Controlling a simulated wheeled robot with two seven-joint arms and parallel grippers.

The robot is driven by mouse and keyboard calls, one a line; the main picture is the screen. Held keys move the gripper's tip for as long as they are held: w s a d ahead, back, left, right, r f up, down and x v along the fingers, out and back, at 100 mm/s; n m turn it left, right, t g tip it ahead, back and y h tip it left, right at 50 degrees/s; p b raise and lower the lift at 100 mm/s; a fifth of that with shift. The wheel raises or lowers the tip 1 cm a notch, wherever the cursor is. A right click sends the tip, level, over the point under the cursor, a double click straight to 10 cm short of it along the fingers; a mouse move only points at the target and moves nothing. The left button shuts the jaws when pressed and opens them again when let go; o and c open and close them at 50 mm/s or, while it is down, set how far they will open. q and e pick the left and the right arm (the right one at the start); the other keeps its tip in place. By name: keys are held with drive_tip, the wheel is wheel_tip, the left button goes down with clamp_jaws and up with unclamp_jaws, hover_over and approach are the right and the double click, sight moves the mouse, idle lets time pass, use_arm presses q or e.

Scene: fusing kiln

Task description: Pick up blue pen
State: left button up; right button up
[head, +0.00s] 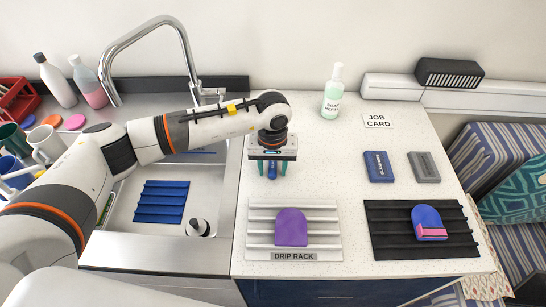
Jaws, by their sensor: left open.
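My left gripper (271,168) points down over the white speckled counter, right of the sink. Its two teal fingers are apart. A narrow blue object (272,172), which looks like the blue pen, shows between the fingers. Its far part is hidden under the gripper body, and I cannot tell whether the fingers touch it. My right gripper is not in view.
A white drip rack (255,220) with a purple piece (291,227) lies nearer on the counter. A black ridged mat (385,243) holds a blue and pink piece (428,222). A soap bottle (333,92) stands behind.

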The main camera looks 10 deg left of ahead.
use_arm(q)
clamp_jaws()
idle(0.9)
